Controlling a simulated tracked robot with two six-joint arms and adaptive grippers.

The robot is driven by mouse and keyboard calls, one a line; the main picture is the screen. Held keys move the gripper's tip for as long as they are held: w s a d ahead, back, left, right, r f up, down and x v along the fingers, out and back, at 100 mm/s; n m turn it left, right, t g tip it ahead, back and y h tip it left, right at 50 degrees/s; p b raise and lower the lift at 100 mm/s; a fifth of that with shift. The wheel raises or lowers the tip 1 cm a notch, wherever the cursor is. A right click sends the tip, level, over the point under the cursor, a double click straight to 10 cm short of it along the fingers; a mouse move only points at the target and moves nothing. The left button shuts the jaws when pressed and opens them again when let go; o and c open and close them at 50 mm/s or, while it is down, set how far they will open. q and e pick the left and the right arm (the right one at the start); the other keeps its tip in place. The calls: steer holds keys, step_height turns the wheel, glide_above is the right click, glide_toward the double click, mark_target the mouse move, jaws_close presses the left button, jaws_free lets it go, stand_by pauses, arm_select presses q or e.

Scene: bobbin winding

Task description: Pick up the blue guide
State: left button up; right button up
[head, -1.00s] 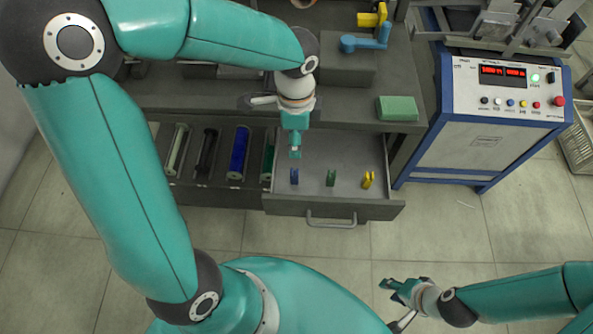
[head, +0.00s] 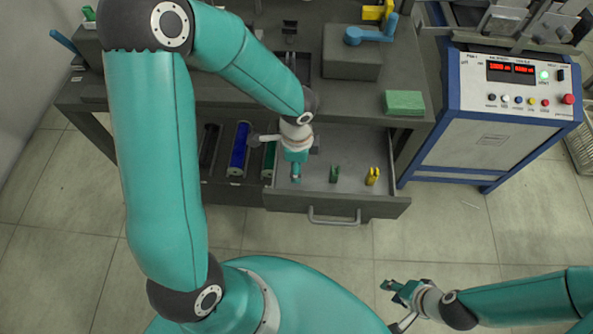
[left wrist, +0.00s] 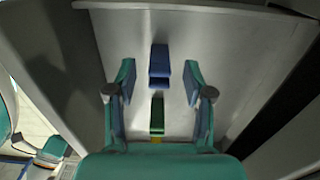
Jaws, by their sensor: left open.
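The blue guide (left wrist: 160,66) stands in the open drawer. In the left wrist view it lies between the two fingers of my left gripper (left wrist: 159,82), with gaps on both sides. My left gripper is open and points down into the drawer; in the head view (head: 296,178) it hides the blue guide. My right gripper (head: 394,290) is off to the lower right, away from the drawer, with its fingers apart and empty.
A green guide (head: 334,174) and a yellow guide (head: 372,176) stand in the drawer (head: 345,207) to the right. Spools, including a blue one (head: 239,150), lie left of it. A green block (head: 403,103) sits on the bench above. A control box (head: 490,130) stands at right.

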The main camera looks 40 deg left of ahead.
arm_select(q)
steer(key=shift+f, duration=0.2)
jaws_close()
steer(key=shift+r, duration=0.1)
